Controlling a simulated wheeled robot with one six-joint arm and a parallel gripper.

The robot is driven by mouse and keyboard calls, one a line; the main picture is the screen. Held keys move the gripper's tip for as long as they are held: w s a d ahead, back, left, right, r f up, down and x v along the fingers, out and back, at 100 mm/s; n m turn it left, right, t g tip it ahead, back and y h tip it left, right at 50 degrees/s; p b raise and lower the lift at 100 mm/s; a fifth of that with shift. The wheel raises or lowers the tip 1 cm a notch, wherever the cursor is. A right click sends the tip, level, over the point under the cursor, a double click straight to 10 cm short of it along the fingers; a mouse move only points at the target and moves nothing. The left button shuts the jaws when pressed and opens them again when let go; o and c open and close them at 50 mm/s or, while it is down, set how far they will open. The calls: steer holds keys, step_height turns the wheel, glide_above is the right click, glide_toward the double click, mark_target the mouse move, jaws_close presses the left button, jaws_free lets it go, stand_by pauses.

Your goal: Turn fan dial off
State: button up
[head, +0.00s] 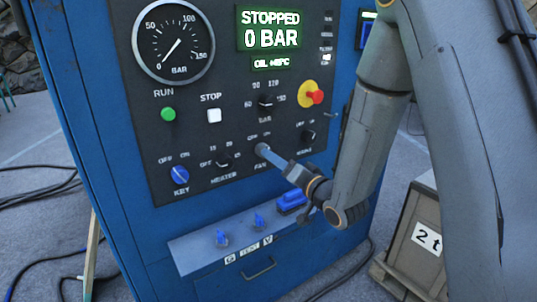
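The dark control panel (232,110) sits on the front of a blue cabinet, with a FAN label low on it. My gripper (266,152) reaches in from the right, and its tip is at the fan dial's place, just above that label. The tip hides most or all of the fan dial, so I cannot tell its setting. I cannot see whether the fingers are open or closed on the dial.
The heater dial (223,163) and blue key switch (180,176) are to the left. Below, a ledge (190,256) carries blue valves. A crate marked 2t (426,238) stands right.

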steer(key=shift+p+x, duration=0.45)
steer(key=shift+x, duration=2.05)
steer(key=c, duration=1)
steer(key=shift+c, duration=0.2)
steer(key=shift+n+b, duration=0.3)
steer(key=shift+n, duration=0.1)
steer(key=n+b, duration=0.6)
steer(key=n, duration=0.5)
steer(key=shift+d+b, duration=0.1)
steer(key=shift+b, duration=0.25)
